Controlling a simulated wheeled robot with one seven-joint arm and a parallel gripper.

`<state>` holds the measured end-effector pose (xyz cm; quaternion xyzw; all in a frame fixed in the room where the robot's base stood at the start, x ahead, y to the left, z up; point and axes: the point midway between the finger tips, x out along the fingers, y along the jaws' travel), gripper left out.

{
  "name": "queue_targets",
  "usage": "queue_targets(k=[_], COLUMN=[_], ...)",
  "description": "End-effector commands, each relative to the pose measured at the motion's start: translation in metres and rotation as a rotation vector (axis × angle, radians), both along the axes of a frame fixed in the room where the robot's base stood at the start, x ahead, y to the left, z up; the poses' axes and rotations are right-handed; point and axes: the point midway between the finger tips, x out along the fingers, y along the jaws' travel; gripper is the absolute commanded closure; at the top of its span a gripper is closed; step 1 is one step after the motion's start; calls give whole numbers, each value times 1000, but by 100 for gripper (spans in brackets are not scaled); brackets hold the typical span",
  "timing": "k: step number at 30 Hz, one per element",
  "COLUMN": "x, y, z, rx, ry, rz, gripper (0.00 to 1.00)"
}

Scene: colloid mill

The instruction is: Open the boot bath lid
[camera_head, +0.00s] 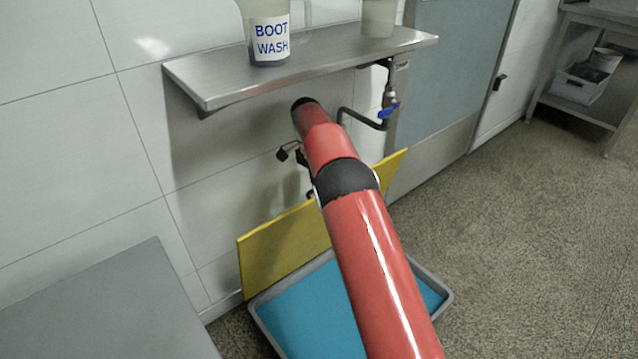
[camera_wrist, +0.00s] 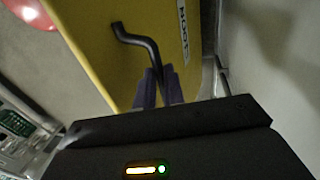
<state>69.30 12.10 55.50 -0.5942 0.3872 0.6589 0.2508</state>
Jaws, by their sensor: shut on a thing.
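The yellow boot bath lid (camera_head: 280,245) stands steeply raised along the back edge of the boot bath (camera_head: 445,290), near the wall. The bath is a grey tray with blue liquid (camera_head: 305,315) showing. My arm crosses in front and hides the middle of both. In the wrist view, the lid (camera_wrist: 100,40) fills the upper middle, with a bent black handle (camera_wrist: 132,38) and a partly seen "BOOT" label. My gripper (camera_wrist: 158,85) is shut on the end of this handle. In the head view, the handle and fingertips are mostly hidden behind my arm.
A steel shelf (camera_head: 330,65) above the lid carries a "BOOT WASH" container (camera_head: 268,35) and another container (camera_head: 378,18). A pipe with a blue valve (camera_head: 388,110) hangs below. A grey surface (camera_head: 100,310) is at lower left. Floor (camera_head: 530,220) is clear at right.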

Motion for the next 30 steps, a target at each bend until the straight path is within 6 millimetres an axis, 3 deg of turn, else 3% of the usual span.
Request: queue_targets(k=[1,2,7,17,30], x=[-4,-4,-3,-1,10], y=[7,7,5,3,12], z=[-12,-12,-9,-3,49], rx=[10,10,7,3,4], ry=[20,20,15,10,9], rz=[5,5,4,1,4], gripper=[100,88,67,67,67])
